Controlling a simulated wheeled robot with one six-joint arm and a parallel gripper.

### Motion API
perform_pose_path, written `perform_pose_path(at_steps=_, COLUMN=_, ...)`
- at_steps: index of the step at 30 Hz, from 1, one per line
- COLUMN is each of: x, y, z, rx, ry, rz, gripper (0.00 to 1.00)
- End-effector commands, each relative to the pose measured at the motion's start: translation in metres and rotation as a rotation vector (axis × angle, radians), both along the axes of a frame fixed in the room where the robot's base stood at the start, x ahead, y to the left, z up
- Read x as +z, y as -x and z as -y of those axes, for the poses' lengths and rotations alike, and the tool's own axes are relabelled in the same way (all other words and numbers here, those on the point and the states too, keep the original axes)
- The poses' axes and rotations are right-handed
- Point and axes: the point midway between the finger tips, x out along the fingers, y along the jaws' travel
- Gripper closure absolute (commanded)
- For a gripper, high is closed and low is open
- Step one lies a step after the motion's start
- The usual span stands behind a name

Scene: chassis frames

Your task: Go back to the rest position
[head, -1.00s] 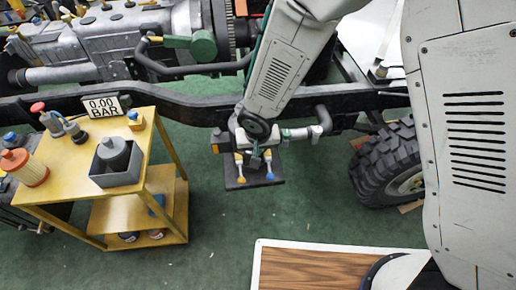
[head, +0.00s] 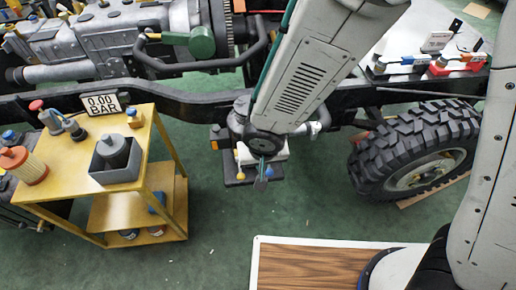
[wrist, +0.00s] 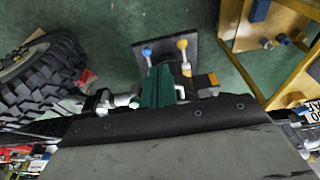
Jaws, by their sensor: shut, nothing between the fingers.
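My gripper (head: 261,184) shows at the lower end of my arm, left of centre in the head view, with its narrow fingers pointing down. In the wrist view its green fingers (wrist: 157,86) are together, with nothing between them. In the head view it overlaps a dark plate (head: 235,182) with a yellow-knobbed and a blue-knobbed lever. The wrist view shows the plate (wrist: 163,55) beyond the fingertips, with the blue knob (wrist: 147,51) and the yellow knob (wrist: 182,44). I cannot tell whether the fingers touch anything. My arm hides part of the plate and frame behind it.
The dark chassis rail (head: 185,105) runs behind my gripper. A tyre (head: 410,150) stands at the right. Green floor lies open between cart and wood-topped surface (head: 310,268).

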Motion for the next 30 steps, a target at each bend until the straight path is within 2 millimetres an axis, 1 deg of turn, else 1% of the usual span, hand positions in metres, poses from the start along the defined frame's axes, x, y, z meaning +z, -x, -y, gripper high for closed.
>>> perform_pose_path(at_steps=1, x=0.000, y=0.006, z=0.002, rx=0.002, ry=0.001, rz=-0.001, gripper=1.00)
perform_pose_path(at_steps=4, x=0.001, y=0.013, z=0.003, rx=0.001, ry=0.000, rz=0.000, gripper=1.00)
perform_pose_path(at_steps=11, x=0.001, y=0.016, z=0.005, rx=0.025, ry=0.010, rz=0.001, gripper=1.00)
perform_pose_path(at_steps=14, x=0.000, y=0.017, z=0.014, rx=0.085, ry=0.067, rz=-0.002, gripper=1.00)
perform_pose_path(at_steps=17, x=0.000, y=0.022, z=0.033, rx=0.154, ry=0.169, rz=-0.030, gripper=1.00)
perform_pose_path(at_steps=20, x=0.017, y=0.025, z=0.055, rx=0.211, ry=0.263, rz=-0.060, gripper=1.00)
perform_pose_path(at_steps=21, x=0.028, y=0.024, z=0.067, rx=0.221, ry=0.293, rz=-0.076, gripper=1.00)
perform_pose_path(at_steps=23, x=0.043, y=0.023, z=0.083, rx=0.228, ry=0.324, rz=-0.099, gripper=1.00)
perform_pose_path(at_steps=26, x=0.070, y=0.023, z=0.109, rx=0.225, ry=0.354, rz=-0.143, gripper=1.00)
perform_pose_path(at_steps=29, x=0.101, y=0.026, z=0.137, rx=0.209, ry=0.361, rz=-0.193, gripper=1.00)
perform_pose_path(at_steps=30, x=0.115, y=0.029, z=0.148, rx=0.198, ry=0.356, rz=-0.213, gripper=1.00)
